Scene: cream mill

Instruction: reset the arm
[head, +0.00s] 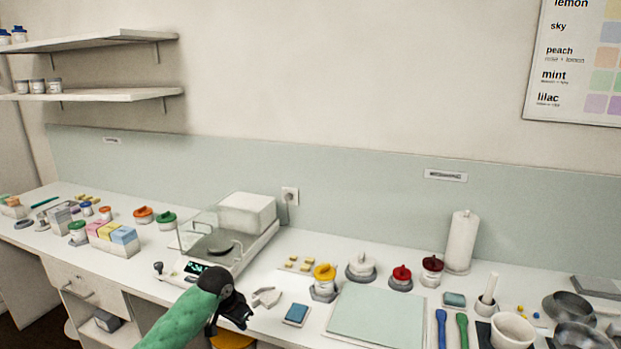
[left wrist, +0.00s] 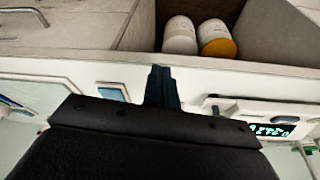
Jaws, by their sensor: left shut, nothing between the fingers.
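My left arm, in a green sleeve, comes in from the bottom of the head view. Its black left gripper (head: 238,312) is over the counter's front edge, in front of the balance (head: 228,240) and beside a small pale angular piece (head: 266,297). In the left wrist view the left gripper's fingers (left wrist: 161,85) are together with nothing between them. My right gripper is not in view.
The white counter holds a pale green mat (head: 378,315), a blue-topped block (head: 296,314), several lidded jars, and a white mortar (head: 512,331) at right. In the left wrist view, a white jar (left wrist: 180,36) and an orange-and-white jar (left wrist: 216,38) sit in a recess.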

